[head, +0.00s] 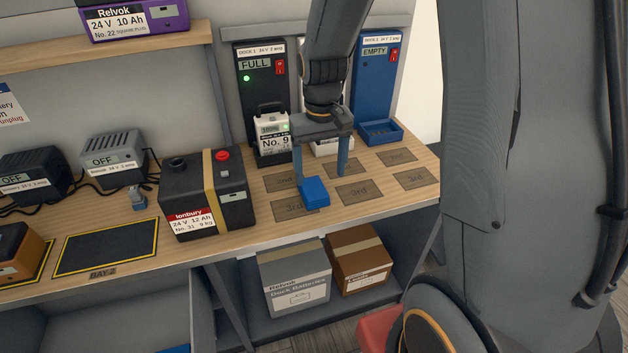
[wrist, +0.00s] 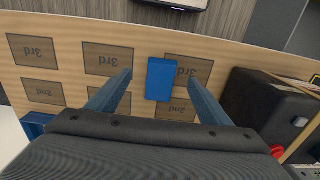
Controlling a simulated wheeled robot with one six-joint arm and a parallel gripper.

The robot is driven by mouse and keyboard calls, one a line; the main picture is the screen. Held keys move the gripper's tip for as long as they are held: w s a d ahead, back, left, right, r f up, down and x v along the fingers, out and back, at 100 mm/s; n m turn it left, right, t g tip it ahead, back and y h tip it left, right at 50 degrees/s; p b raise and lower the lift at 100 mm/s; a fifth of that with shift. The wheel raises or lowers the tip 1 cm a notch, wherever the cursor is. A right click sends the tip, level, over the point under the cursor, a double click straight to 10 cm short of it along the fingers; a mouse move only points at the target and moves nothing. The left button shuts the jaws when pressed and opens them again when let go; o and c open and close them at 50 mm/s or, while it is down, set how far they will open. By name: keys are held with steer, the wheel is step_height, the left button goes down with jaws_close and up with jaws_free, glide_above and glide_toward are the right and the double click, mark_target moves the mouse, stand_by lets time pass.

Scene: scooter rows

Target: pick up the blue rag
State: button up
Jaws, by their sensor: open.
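The blue rag (head: 315,193) is a small folded block on the wooden workbench, over the edge of a square marked 3rd. In the wrist view the rag (wrist: 160,79) lies between and beyond the two fingertips, nearer the right one. My gripper (head: 321,182) points down over the bench with its two blue fingers spread. It also shows in the wrist view (wrist: 158,88), open and empty. In the head view the left finger comes down just beside and behind the rag. Whether a finger touches the rag I cannot tell.
A black Ionbury battery (head: 207,194) stands left of the rag. Behind my gripper are a white No. 9 battery (head: 273,138), a black FULL dock (head: 262,75) and a blue EMPTY dock (head: 376,80). Marked squares right of the rag are bare. Boxes (head: 294,277) sit on the shelf below.

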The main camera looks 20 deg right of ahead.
mark_target(313, 188)
steer(key=w+p, duration=0.1)
steer(key=w, duration=0.1)
steer(key=shift+w+r, duration=0.15)
steer(key=shift+w, duration=0.2)
steer(key=shift+w+f, duration=0.2)
step_height(313, 188, down, 2)
steer(key=shift+w+f+p, duration=0.1)
steer(key=shift+f+p, duration=0.1)
steer(key=shift+p, duration=0.2)
steer(key=shift+w+a+f+p, duration=0.15)
steer(key=shift+f+p, duration=0.35)
steer(key=shift+f, duration=0.8)
steer(key=shift+a+f+p, duration=0.15)
steer(key=shift+f+p, duration=0.35)
steer(key=shift+f, duration=0.8)
steer(key=shift+c, duration=0.5)
steer(key=c, duration=1)
